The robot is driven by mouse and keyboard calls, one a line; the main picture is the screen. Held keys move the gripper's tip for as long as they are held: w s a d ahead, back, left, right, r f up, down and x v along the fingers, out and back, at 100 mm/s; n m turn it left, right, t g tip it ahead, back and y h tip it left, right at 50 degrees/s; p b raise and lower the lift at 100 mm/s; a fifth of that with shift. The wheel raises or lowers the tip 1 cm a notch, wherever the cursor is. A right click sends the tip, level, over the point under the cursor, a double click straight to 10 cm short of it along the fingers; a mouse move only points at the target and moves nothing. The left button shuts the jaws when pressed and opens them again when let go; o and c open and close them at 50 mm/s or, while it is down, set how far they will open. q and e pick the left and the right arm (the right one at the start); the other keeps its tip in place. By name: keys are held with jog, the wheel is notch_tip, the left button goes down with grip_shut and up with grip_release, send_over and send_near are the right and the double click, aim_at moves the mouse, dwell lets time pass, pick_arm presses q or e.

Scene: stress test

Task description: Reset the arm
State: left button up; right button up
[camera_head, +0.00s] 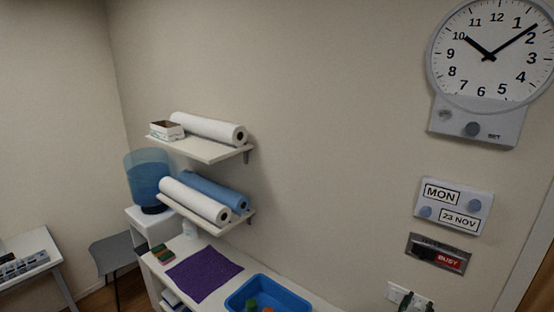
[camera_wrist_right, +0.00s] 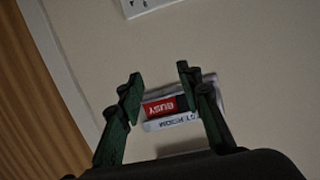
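My right gripper (camera_head: 414,301) shows only its dark green fingertips at the bottom right edge of the head view, in front of the wall by a white socket plate. In the right wrist view my right gripper (camera_wrist_right: 159,78) is open, with nothing between its fingers. A sign with a red BUSY panel (camera_head: 449,261) is on the wall above those fingertips. In the wrist view the BUSY sign (camera_wrist_right: 162,108) appears upside down beyond the fingers, partly covered by one of them. The right arm is mostly out of the head view. My left gripper is not in view.
Above the sign are a date board (camera_head: 453,207) reading MON 23 NOV and a large wall clock (camera_head: 487,62). The socket plate (camera_head: 397,292) is close to the fingertips. A blue tray (camera_head: 284,287) stands on the white counter, below two shelves with rolls.

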jog(key=s+a+f+n+g+y, duration=0.1)
jog(key=s+f+n+g+y, duration=0.15)
jog(key=s+f, duration=0.65)
jog(key=s+f+n+g+y, duration=0.1)
jog(key=s+f+n+y, duration=0.15)
jog(key=s+f, duration=0.6)
jog(key=s+a+f+n+g+y, duration=0.25)
jog(key=s+a+f, duration=0.25)
jog(key=s+f, duration=0.25)
jog(key=s+a+f+n+g+y, duration=0.2)
jog(key=s+a+f+y, duration=0.15)
jog(key=s+f, duration=0.4)
jog(key=s+a+f+g+b, duration=0.1)
jog(key=s+f+b, duration=0.15)
jog(key=f, duration=1.45)
jog(key=s+a+f+g+b, duration=0.1)
jog(key=f+b, duration=0.2)
jog(key=f, duration=1.4)
pick_arm(q)
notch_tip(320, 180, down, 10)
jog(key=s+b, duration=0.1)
jog(key=b, duration=0.3)
pick_arm(e)
jog(key=s+f+n, duration=0.1)
jog(key=s+f, duration=1.8)
jog(key=f, duration=0.2)
jog(key=shift+d+f+g, duration=0.15)
jog(key=shift+f+g, duration=0.2)
jog(key=shift+g, duration=0.05)
